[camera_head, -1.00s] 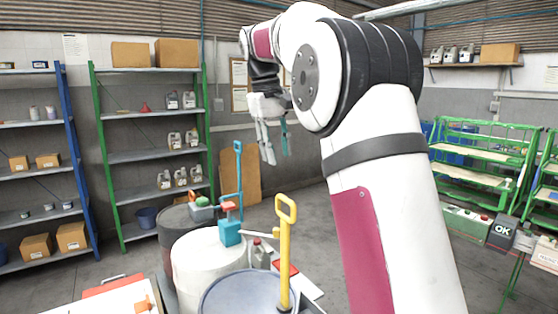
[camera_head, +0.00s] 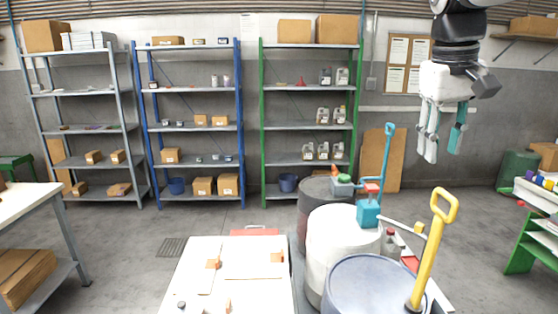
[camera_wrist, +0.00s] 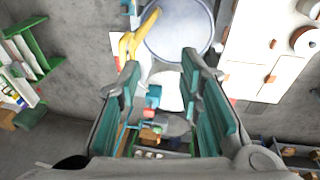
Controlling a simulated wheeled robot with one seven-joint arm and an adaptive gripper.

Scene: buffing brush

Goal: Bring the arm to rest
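My gripper (camera_head: 440,135) hangs at the upper right in the head view, fingers pointing down, above and behind the drums with clear air around it. In the wrist view my gripper (camera_wrist: 158,75) shows its two teal-padded fingers spread apart, with nothing held between them. A blue drum (camera_wrist: 180,28) with a yellow pump handle (camera_wrist: 135,42) lies beyond the fingertips in that view. No buffing brush can be made out in these frames.
A blue drum (camera_head: 362,285) with a yellow handle (camera_head: 433,245), a white drum (camera_head: 330,250) and a dark drum (camera_head: 312,210) stand front right. A white table (camera_head: 225,280) is front middle. Shelves (camera_head: 312,127) line the wall.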

